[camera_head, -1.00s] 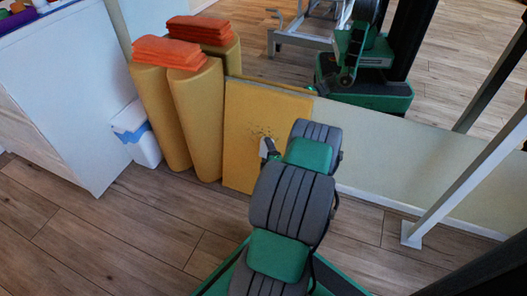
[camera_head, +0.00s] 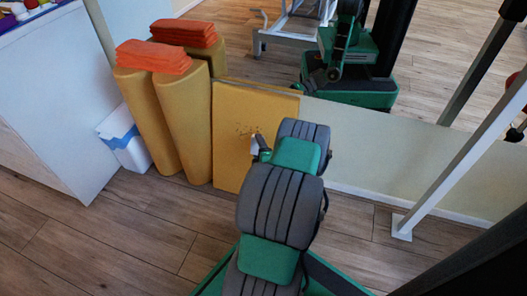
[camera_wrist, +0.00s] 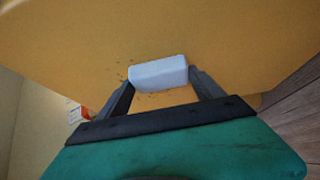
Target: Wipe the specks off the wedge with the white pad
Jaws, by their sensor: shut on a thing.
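The wedge (camera_head: 231,160) is a yellow panel standing upright against the low wall in the head view. Dark specks (camera_head: 246,129) are clustered on its upper middle. In the wrist view the wedge (camera_wrist: 220,30) fills most of the picture, with small specks around the pad's left side and lower edge. My gripper (camera_wrist: 157,82) is shut on the white pad (camera_wrist: 158,72), a small block between the two fingers. The pad is at or very near the wedge's face; I cannot tell whether it touches. In the head view my arm hides the wedge's lower right part.
Yellow rolls (camera_head: 182,115) with folded orange towels (camera_head: 153,56) on top stand just left of the wedge. A white bin (camera_head: 126,145) with a blue liner and a white cabinet (camera_head: 52,90) are further left. A white slanted post (camera_head: 450,170) stands at right.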

